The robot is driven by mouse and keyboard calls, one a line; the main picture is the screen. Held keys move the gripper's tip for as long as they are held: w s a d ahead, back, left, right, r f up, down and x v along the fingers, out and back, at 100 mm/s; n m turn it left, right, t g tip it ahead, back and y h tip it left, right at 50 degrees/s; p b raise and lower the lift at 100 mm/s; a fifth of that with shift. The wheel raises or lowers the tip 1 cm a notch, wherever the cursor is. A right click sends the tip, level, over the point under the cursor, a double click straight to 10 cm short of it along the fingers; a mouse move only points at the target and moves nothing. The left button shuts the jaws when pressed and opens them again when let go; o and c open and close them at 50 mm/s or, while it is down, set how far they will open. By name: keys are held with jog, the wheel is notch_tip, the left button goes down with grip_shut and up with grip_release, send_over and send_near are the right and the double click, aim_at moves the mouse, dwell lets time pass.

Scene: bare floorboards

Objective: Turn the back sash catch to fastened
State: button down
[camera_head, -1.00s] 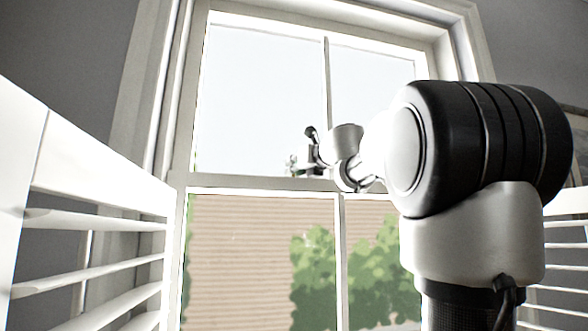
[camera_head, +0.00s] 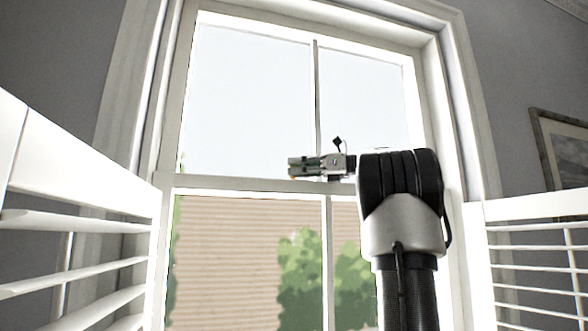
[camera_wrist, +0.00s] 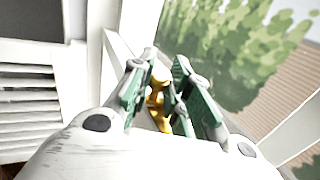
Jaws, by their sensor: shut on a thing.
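A brass-yellow sash catch (camera_wrist: 157,98) shows in the wrist view, between the two green-padded fingers of my gripper (camera_wrist: 165,92). The fingers are shut on it. In the head view my gripper (camera_head: 298,167) lies level at the window's meeting rail (camera_head: 240,184), left of the arm. Only a tiny yellow spot shows at the fingertips there. The fingers hide much of the catch, and I cannot tell its turn angle or whether it is the back one.
White louvred shutters stand open at the left (camera_head: 85,225) and right (camera_head: 535,240). The white window frame (camera_head: 448,110) surrounds the panes. A framed picture (camera_head: 560,150) hangs on the grey wall at the right.

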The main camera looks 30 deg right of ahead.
jog(key=shift+d+n+g+y, duration=0.25)
jog(key=shift+n+g+y, duration=0.15)
jog(key=shift+s, duration=0.1)
jog(key=c, duration=1.4)
grip_release()
jog(key=v, duration=1.2)
jog(key=shift+o, duration=0.3)
